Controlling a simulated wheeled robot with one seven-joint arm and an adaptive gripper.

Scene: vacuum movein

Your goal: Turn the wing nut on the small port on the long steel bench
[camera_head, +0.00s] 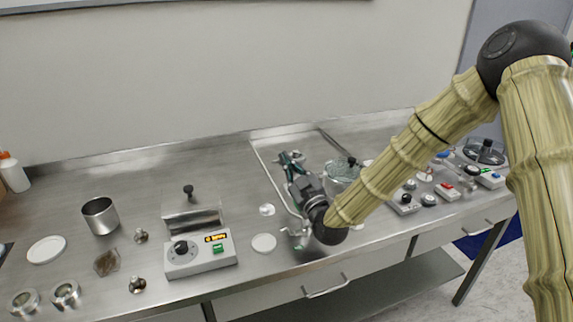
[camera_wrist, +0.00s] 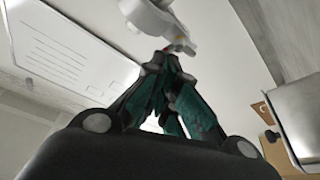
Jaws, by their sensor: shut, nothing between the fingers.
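My gripper (camera_head: 290,158) is over the long steel bench (camera_head: 330,262), near the raised-edge section at its middle. Its dark green fingers also show in the wrist view (camera_wrist: 172,62), with their tips together and nothing between them. A pale grey, rounded fitting (camera_wrist: 150,18) is just beyond the fingertips in the wrist view, with a small red part near the tips. I cannot tell whether it is the small port, or whether the tips touch it. No wing nut can be made out clearly; the fingers and arm hide part of that area.
A glass vessel with a black knob (camera_head: 342,170) stands right of my gripper. A control box (camera_head: 200,254), a steel cup (camera_head: 100,215) and small fittings are on the left. Several switch boxes (camera_head: 404,203) are on the right, behind my arm. The wall closes the back.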

